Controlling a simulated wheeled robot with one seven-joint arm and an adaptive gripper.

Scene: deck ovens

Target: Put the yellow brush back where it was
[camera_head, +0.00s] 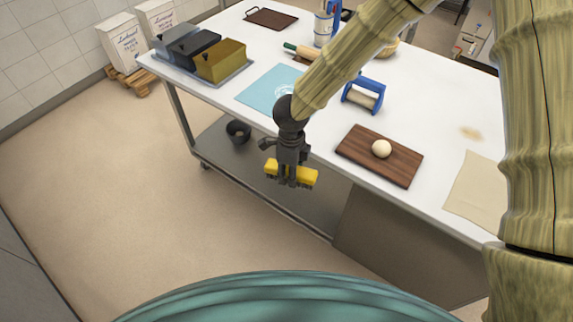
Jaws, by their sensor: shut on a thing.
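The yellow brush (304,176) is a small yellow block with dark bristles underneath. It shows only in the head view, near the picture's middle. My gripper (290,178) is shut on it, with the fingers over the brush's middle and hiding part of it. The brush appears in front of the white table's near edge, over the lower steel shelf in the picture. I cannot tell its exact height or distance from the table edge.
A dark bucket (238,132) stands on the lower shelf (270,175).

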